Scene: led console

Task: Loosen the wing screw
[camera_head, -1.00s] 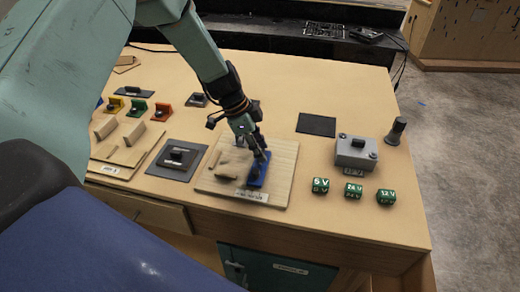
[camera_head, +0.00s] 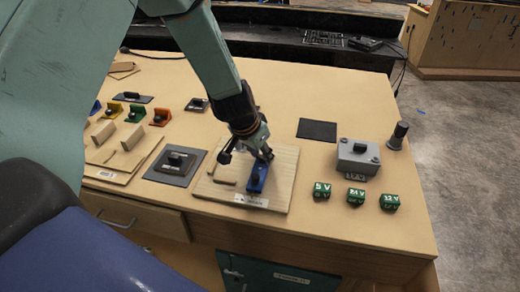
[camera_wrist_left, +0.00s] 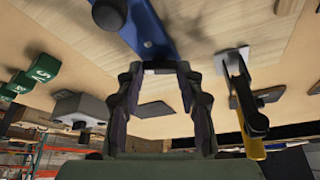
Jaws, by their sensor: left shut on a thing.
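A long blue block (camera_head: 257,178) lies on a light wooden board (camera_head: 215,191) with a white label at its front edge. The block also shows at the top of the left wrist view (camera_wrist_left: 150,32). My left gripper (camera_head: 265,154) is at the far end of the block, pointing down. In the left wrist view its fingers (camera_wrist_left: 160,68) are shut on a small dark part at the end of the block, which I take for the wing screw. The fingers hide most of it. My right gripper is not in view.
A grey box (camera_head: 357,158), a dark upright knob (camera_head: 398,135) and green voltage blocks (camera_head: 356,197) stand to the right. A black pad (camera_head: 317,128) lies behind. A dark plate with a handle (camera_head: 175,165) and coloured blocks are on the left.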

